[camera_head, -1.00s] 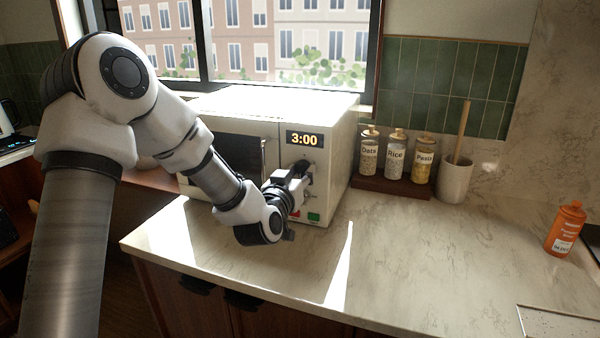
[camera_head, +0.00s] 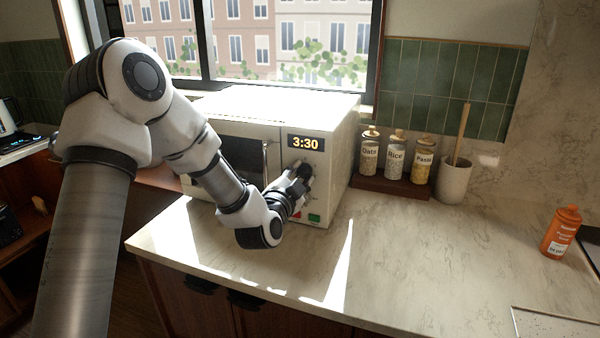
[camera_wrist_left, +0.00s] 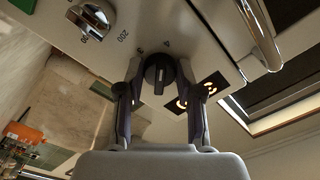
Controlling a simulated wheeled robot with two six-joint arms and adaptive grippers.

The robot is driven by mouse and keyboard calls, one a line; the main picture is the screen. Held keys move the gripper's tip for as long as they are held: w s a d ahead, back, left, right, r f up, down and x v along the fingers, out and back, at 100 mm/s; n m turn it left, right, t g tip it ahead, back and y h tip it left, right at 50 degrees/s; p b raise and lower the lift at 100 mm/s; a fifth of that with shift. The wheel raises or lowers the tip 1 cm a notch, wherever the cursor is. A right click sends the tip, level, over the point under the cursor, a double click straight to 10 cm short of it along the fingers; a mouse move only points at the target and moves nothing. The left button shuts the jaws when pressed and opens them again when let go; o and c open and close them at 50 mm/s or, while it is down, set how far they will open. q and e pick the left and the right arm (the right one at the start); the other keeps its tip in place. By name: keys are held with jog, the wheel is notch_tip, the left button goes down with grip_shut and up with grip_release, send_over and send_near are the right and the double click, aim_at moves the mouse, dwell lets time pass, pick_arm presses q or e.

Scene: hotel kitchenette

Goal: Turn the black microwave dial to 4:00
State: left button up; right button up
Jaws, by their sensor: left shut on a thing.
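The cream microwave (camera_head: 342,165) stands on the counter by the window. Its display (camera_head: 305,143) reads 3:30 in yellow digits. The black dial (camera_wrist_left: 158,75) shows in the left wrist view, round with a raised grip bar. In the head view the dial (camera_head: 306,169) is partly hidden by my gripper. My left gripper (camera_head: 299,177) is at the control panel, shut on the black dial; in the left wrist view its fingers (camera_wrist_left: 160,72) lie on either side of it. My right gripper is not in view.
A silver knob (camera_wrist_left: 92,20) sits beside the black dial on the panel. The microwave's door handle (camera_wrist_left: 258,35) is on the dial's other side. A green button (camera_head: 314,218) is below. Jars on a wooden rack (camera_head: 392,187) stand right of the microwave. The counter front is clear.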

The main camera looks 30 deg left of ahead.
pick_arm(q)
jog(key=shift+r+m+p, duration=0.25)
jog(key=shift+m+p, duration=0.15)
jog(key=shift+m, duration=0.8)
jog(key=shift+w, duration=0.1)
jog(key=o, duration=1.1)
jog(key=shift+o, duration=0.2)
jog(key=shift+a+f, duration=0.1)
jog(key=shift+f, duration=0.05)
jog(key=v, duration=0.7)
jog(key=shift+s, duration=0.25)
jog(key=shift+f, duration=0.15)
